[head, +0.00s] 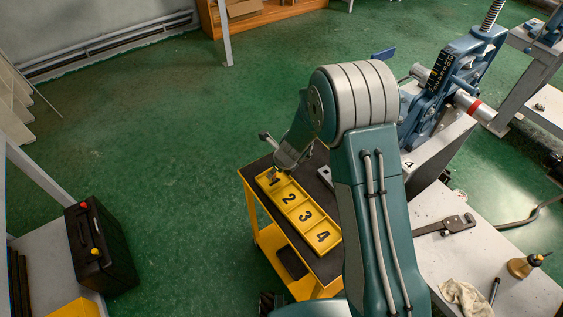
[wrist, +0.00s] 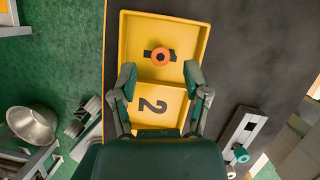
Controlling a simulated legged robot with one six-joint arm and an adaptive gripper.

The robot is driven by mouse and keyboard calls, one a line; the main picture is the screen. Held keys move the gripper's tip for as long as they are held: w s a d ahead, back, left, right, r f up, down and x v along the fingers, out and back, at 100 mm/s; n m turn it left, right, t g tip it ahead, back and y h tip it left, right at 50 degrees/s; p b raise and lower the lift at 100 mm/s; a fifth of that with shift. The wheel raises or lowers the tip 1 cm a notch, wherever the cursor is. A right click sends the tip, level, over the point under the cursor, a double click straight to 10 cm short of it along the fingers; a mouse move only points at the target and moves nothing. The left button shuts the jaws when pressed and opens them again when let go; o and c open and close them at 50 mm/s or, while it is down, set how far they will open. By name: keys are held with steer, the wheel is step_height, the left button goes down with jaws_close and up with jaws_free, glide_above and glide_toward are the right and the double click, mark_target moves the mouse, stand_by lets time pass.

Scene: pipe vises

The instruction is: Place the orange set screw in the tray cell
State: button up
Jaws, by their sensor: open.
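The orange set screw (wrist: 161,56) lies in the cell marked 1 of the yellow tray (wrist: 126,38), on top of the black number. Its dark centre faces up. The tray (head: 300,211) also shows in the head view, with cells numbered 1 to 4 in a row. My gripper (wrist: 160,75) is open and empty, above the tray. Its two fingers stand apart at the left and right sides, near the divider between cells 1 and 2, with the screw ahead of them and touching neither. In the head view my arm hides part of the gripper, and the screw cannot be made out.
The tray sits on a dark-topped yellow cart (head: 264,237). A blue pipe vise (head: 440,80) stands right of my arm, above a bench with a wrench (head: 446,225), a rag (head: 465,297) and an oil can (head: 524,265). A black battery (head: 98,245) is at left. Green floor is open.

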steer(key=s+d+r+n, duration=0.3)
steer(key=s+r+n, duration=0.1)
steer(key=r, duration=0.5)
steer(key=s+d+r+n+t, duration=0.1)
steer(key=s+d+r+n, duration=0.3)
steer(key=r, duration=0.4)
steer(key=s+d+r+n, duration=0.2)
steer(key=s+r+n, duration=0.25)
steer(key=r, duration=0.45)
steer(key=s+d+r+n+h, duration=0.1)
steer(key=s+d+r+n, duration=0.2)
steer(key=s+n, duration=0.4)
steer(key=s+d+r+n+t+h, duration=0.1)
steer(key=s+d+r+n+h, duration=0.1)
steer(key=s+n, duration=0.5)
steer(key=s+d+r, duration=0.1)
steer(key=d, duration=0.1)
steer(key=shift+s+d+r+t, duration=0.3)
steer(key=shift+s+r, duration=0.05)
steer(key=shift+r, duration=0.05)
